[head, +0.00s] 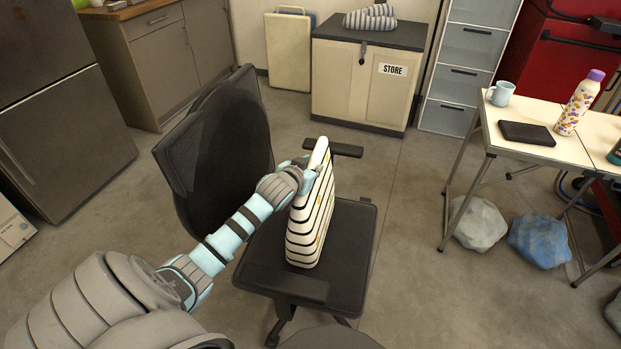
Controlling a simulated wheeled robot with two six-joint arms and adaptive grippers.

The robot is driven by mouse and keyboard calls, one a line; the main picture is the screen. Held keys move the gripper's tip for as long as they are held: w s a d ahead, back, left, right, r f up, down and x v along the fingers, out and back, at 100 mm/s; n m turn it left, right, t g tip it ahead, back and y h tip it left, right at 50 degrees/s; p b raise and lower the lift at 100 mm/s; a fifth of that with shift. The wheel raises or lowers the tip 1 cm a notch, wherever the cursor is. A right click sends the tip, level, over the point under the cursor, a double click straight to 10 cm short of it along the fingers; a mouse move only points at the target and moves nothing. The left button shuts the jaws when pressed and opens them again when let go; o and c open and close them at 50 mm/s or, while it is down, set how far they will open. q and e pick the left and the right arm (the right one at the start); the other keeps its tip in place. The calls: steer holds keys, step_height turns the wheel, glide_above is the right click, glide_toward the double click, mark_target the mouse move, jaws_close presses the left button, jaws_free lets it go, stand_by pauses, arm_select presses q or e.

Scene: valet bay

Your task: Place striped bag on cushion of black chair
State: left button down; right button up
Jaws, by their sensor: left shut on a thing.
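The striped bag (311,215), white with black stripes and a few yellow patches, stands upright over the seat cushion (345,250) of the black chair (226,150). Its lower edge looks at or just above the cushion; I cannot tell whether it touches. My left gripper (309,172) is shut on the bag's upper part, and its fingers are partly hidden against the bag. The chair's backrest is at the left and one armrest shows behind the bag. My right gripper is not in view.
A folding table (560,149) at the right holds a mug (500,94), a dark flat case (527,133) and a patterned bottle (578,103). Rock-like lumps (540,241) lie under it. A STORE cabinet (366,85) stands behind. Floor between chair and table is clear.

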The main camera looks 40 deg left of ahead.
arm_select(q)
step_height(320, 180, down, 3)
steer(key=shift+r+b, duration=0.15)
steer(key=shift+b, duration=0.3)
steer(key=shift+r, duration=0.1)
steer(key=c, duration=1.7)
jaws_free()
steer(key=shift+f, duration=0.25)
steer(key=o, duration=0.4)
steer(key=shift+r, duration=0.1)
